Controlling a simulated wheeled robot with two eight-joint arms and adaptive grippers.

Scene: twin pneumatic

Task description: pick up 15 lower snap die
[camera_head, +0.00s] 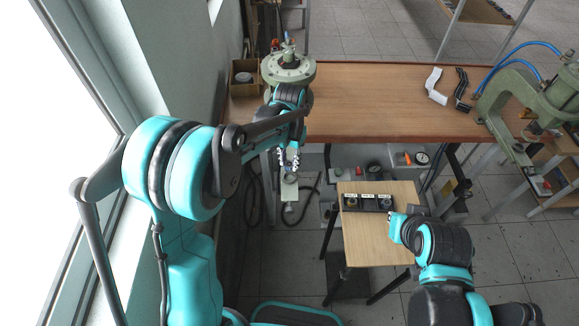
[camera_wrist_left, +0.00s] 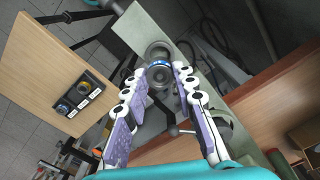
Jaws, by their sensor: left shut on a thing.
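My left gripper (camera_head: 288,160) hangs below the front edge of the wooden bench, under the green press at left. In the left wrist view its two fingers (camera_wrist_left: 161,78) are shut on a small round metal die (camera_wrist_left: 159,73) with a blue band. The die is at the fingertips, in front of a round grey part of the press (camera_wrist_left: 158,50); I cannot tell whether they touch. The die's markings are not readable. My right gripper (camera_head: 393,218) is beside the small table's right edge, mostly hidden by its own arm.
A small wooden table (camera_head: 375,245) holds a black labelled tray (camera_head: 369,209). The bench (camera_head: 370,100) carries the left press (camera_head: 288,70), a cardboard box (camera_head: 243,74) and a second press (camera_head: 520,100).

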